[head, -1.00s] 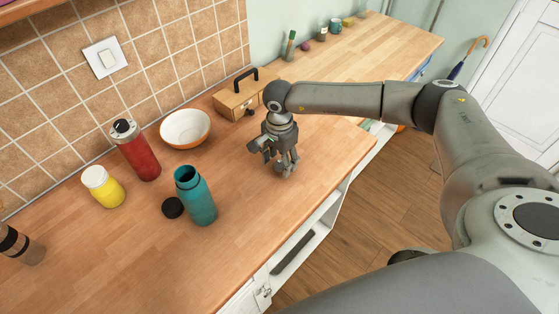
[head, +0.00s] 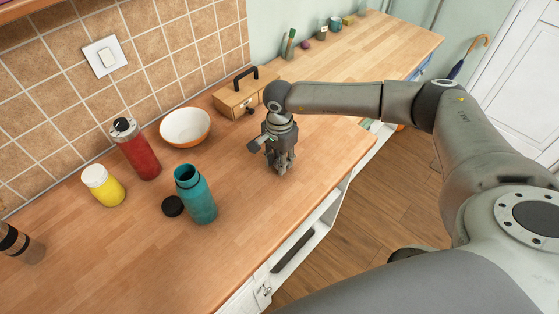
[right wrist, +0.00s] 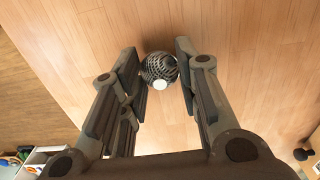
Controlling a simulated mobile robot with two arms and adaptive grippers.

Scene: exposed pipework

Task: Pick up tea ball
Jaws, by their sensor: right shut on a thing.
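The tea ball (right wrist: 158,67) is a dark, perforated metal ball with a small white spot. In the right wrist view it sits between the fingertips of my right gripper (right wrist: 160,62), which is shut on it. In the head view my right gripper (head: 281,167) points down at the wooden counter (head: 235,230), with its fingertips low by the surface. The tea ball is hidden there by the fingers. My left gripper does not show.
Left of the gripper stand a teal open bottle (head: 197,197), a black lid (head: 173,206), a red bottle (head: 137,152), a yellow jar (head: 103,187) and a white-orange bowl (head: 185,127). A wooden box (head: 238,98) is behind it. The counter's front edge is close on the right.

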